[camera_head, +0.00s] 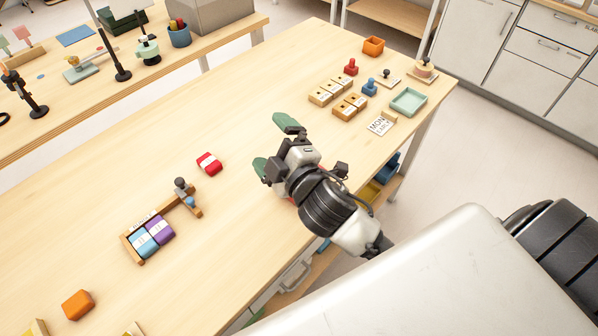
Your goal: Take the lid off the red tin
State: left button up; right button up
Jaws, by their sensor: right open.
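A small red block-like item with a white band (208,163) lies on the light wooden table, left of my right gripper; it looks like the red tin, but I cannot make out a lid seam. My right gripper (273,146) is over the table, its two green fingertips spread wide apart with nothing between them. It is apart from the red item. A sliver of red shows beside the gripper's wrist, mostly hidden, and I cannot tell what it is. My left gripper is not in view.
A wooden rack (133,246) holds blue and purple pieces, with a dark-knobbed stand behind it. An orange block (78,305) lies at lower left. Wooden boxes, stamps and a green tray (408,101) stand at the far right end. Table between the red item and gripper is clear.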

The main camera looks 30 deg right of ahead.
jog(key=s+a+r+n+g+y, duration=0.1)
jog(key=a+r+n+g+y, duration=0.3)
jog(key=a+n+g+y, duration=0.75)
jog(key=s+a+r+n+y, duration=0.15)
jog(key=r+n+y, duration=0.35)
jog(key=n, duration=1.4)
notch_tip(320, 180, down, 9)
jog(key=d+n+g+h, duration=0.2)
jog(key=n+g+h, duration=0.4)
jog(key=n, duration=0.4)
jog(key=w+d+f+n+h, duration=0.1)
jog(key=w+d+n+h, duration=0.15)
jog(key=d+h, duration=0.55)
jog(key=w+d+f+n+h, duration=0.1)
jog(key=w+d+f+h, duration=0.2)
jog(key=d, duration=0.9)
jog(key=f, duration=0.1)
jog(key=f+h, duration=0.1)
jog(key=f, duration=0.1)
jog(key=shift+s+d+f+g+p, duration=0.1)
jog(key=shift+s+f+g+p, duration=0.05)
jog(key=shift+s+g+p, duration=0.15)
jog(key=shift+w+d+f+p, duration=0.15)
jog(key=shift+f+p, duration=0.3)
jog(key=shift+f, duration=1.1)
jog(key=shift+w+d+f+p, duration=0.1)
jog(key=shift+f+p, duration=0.3)
jog(key=shift+f, duration=1.1)
jog(key=shift+c, duration=0.5)
